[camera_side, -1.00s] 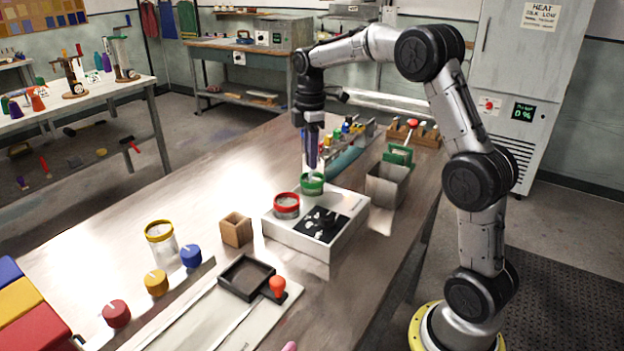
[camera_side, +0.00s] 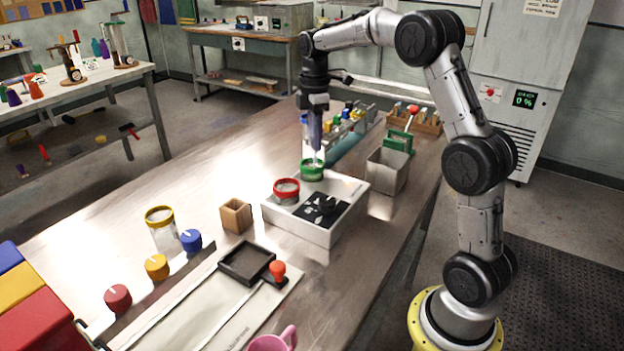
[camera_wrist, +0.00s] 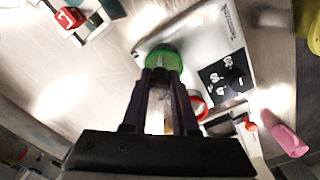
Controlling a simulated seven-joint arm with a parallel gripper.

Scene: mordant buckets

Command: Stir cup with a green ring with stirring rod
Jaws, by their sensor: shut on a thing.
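The cup with a green ring (camera_side: 313,174) stands on the left back part of a white boxy device; its green ring also shows in the wrist view (camera_wrist: 163,56). My gripper (camera_side: 315,148) points down above this cup. Its dark fingers (camera_wrist: 163,80) are shut on the stirring rod, a thin pale piece (camera_side: 318,157) seen just below the fingertips. The rod's lower end reaches the cup's mouth; how deep it goes is hidden by the ring. In the wrist view the rod is mostly hidden between the fingers.
A cup with a red ring (camera_side: 286,193) stands beside it on the white device (camera_side: 300,228). A grey metal bin (camera_side: 388,172) is to the right. A wooden box (camera_side: 236,216) and a yellow-ringed jar (camera_side: 162,232) are to the left.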

